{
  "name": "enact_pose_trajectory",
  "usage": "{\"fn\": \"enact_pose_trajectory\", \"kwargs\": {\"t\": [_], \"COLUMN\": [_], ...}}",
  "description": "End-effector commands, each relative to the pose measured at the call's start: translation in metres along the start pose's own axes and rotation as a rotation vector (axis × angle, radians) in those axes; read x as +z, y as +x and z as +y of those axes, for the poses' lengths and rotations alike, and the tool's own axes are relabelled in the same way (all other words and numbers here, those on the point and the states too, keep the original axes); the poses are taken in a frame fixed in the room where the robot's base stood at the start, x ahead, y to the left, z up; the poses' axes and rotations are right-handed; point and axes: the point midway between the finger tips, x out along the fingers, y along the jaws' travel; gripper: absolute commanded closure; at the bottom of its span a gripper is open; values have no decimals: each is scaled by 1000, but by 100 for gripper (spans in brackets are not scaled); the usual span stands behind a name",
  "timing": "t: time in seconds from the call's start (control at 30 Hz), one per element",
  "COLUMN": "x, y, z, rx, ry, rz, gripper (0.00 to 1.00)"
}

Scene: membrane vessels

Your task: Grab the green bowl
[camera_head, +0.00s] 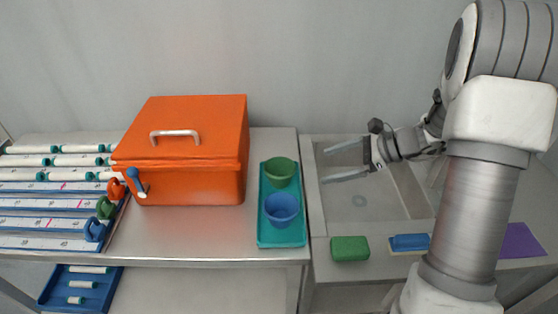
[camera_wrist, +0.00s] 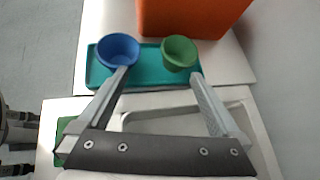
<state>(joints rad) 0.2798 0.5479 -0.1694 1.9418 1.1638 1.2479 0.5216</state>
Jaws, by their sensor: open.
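The green bowl (camera_head: 280,170) stands at the back end of a teal tray (camera_head: 281,238) on the metal table. A blue bowl (camera_head: 281,209) stands in front of it on the same tray. In the wrist view the green bowl (camera_wrist: 180,52) is beyond my fingertips, toward the right, and the blue bowl (camera_wrist: 118,49) is at the left, partly behind the left finger. My gripper (camera_head: 324,164) is open and empty above the sink, to the right of the tray. Its open fingers point left toward the tray and touch neither bowl. It also shows in the wrist view (camera_wrist: 159,77).
A large orange box (camera_head: 190,150) with a top handle stands left of the tray. The sink (camera_head: 370,200) lies at the right, with a green block (camera_head: 349,249) and a blue sponge-like block (camera_head: 409,242) on its front ledge.

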Motion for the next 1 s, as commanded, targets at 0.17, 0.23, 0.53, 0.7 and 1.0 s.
{"fn": "enact_pose_trajectory", "kwargs": {"t": [0.17, 0.23, 0.53, 0.7, 1.0], "x": [-37, -44, -45, -42, -39], "y": [9, 10, 53, 90, 126], "z": [-20, -24, -30, -33, -37], "rx": [-60, -73, -79, -78, -83], "ry": [159, 188, 210, 208, 207], "rz": [-61, -74, -84, -84, -82], "gripper": [0, 0, 0, 0, 0]}}
